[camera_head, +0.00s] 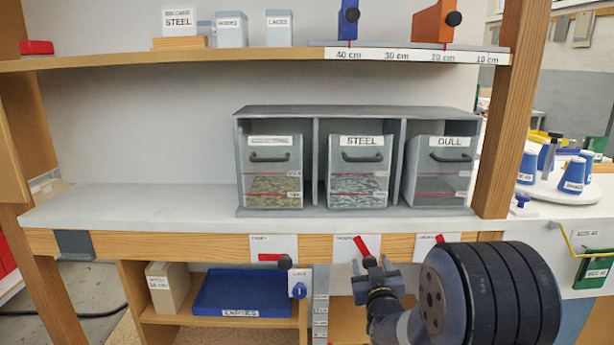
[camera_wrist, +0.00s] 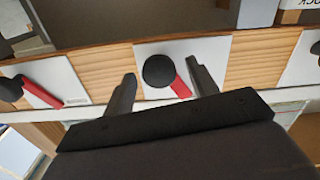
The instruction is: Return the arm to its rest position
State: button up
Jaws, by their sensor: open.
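My gripper (camera_head: 375,275) is in front of the bench's front edge, near the middle one of three white plates with red levers. In the wrist view my gripper (camera_wrist: 160,84) is open, with one finger on each side of the black knob of the middle red lever (camera_wrist: 181,88). A gap shows between the knob and each finger, and nothing is held. In the head view this middle lever (camera_head: 360,245) is tilted, and my arm covers the lower right of the scene. How far the knob is from the fingers in depth I cannot tell.
Left (camera_head: 268,257) and right (camera_head: 440,239) red levers flank the middle one. A grey rack (camera_head: 317,160) with three bins stands on the bench (camera_head: 130,205). A blue tray (camera_head: 215,295) lies on the shelf below. A wooden post (camera_head: 508,120) rises at right. The bench's left is clear.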

jog(key=shift+r+n+p, duration=0.2)
jog(key=shift+n+p, duration=0.2)
jog(key=s, duration=0.9)
jog(key=shift+f, duration=0.2)
